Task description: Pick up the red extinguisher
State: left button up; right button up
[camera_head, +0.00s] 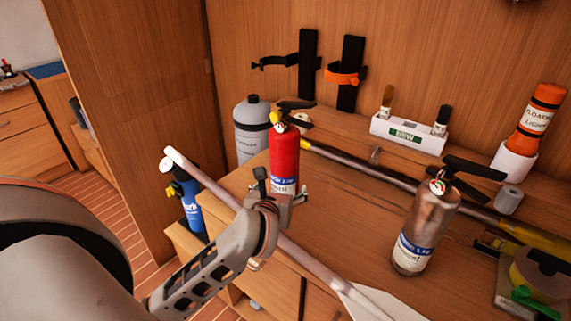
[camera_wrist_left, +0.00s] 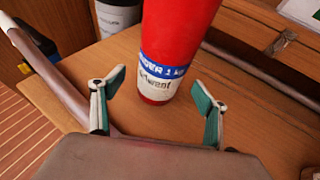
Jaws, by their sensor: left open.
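The red extinguisher (camera_head: 284,153) stands upright on the wooden counter, with a black handle and a blue and white label. My left gripper (camera_head: 279,192) is in front of it, low near its label, and hides part of its lower body. In the left wrist view the extinguisher (camera_wrist_left: 172,45) stands just beyond the open left gripper (camera_wrist_left: 157,92), roughly between the two green-padded fingers. The fingers look apart from it and hold nothing. My right gripper is not in view.
A silver extinguisher (camera_head: 428,230) stands to the right. A grey cylinder (camera_head: 252,130) is behind left. A pale pole (camera_head: 215,187) crosses in front, near my gripper; another pole (camera_head: 370,178) lies behind.

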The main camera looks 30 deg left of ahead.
pick_arm(q)
jog(key=x, duration=0.5)
jog(key=shift+w+r, duration=0.15)
jog(key=shift+r, duration=0.1)
jog(key=shift+c, duration=0.3)
jog(key=c, duration=1.3)
jog(key=shift+w+r, duration=0.1)
jog(key=shift+r, duration=0.15)
jog(key=shift+c, duration=1.2)
jog(key=shift+r, duration=0.1)
